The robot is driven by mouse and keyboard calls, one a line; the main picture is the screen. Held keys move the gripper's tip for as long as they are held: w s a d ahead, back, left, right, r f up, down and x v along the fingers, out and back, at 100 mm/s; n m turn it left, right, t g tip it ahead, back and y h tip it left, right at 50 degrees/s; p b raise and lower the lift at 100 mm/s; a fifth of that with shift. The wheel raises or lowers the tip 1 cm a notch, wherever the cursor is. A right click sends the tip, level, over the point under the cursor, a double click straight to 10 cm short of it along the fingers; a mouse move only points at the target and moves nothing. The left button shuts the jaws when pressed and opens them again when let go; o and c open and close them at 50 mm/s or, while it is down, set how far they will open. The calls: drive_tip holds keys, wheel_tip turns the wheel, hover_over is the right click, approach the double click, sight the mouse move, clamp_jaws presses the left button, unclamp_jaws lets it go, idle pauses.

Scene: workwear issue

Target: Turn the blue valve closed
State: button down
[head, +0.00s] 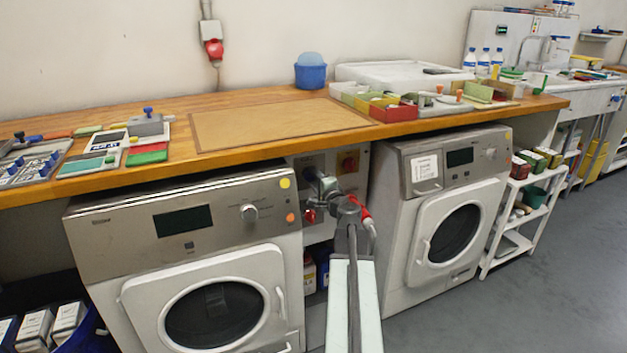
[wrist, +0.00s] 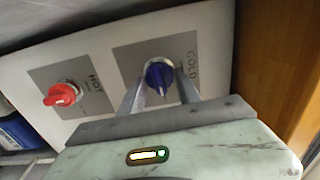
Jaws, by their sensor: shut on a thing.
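The blue valve (wrist: 159,76) is a round knob on a grey plate marked COLD in the wrist view. My gripper (wrist: 160,90) has a finger on each side of it and is shut on the knob. In the head view my gripper (head: 328,188) reaches into the gap between the two washing machines, below the worktop.
A red valve (wrist: 62,94) marked HOT sits left of the blue one. A left washing machine (head: 120,232) and a right washing machine (head: 408,200) flank the gap. The wooden worktop (head: 255,160) runs above. Grey floor (head: 560,260) is clear at the right.

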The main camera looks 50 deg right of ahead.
idle(0.6)
drive_tip(key=c, duration=0.9)
unclamp_jaws()
drive_tip(key=v, duration=0.7)
drive_tip(key=shift+s+a, duration=0.15)
drive_tip(key=shift+s, duration=0.2)
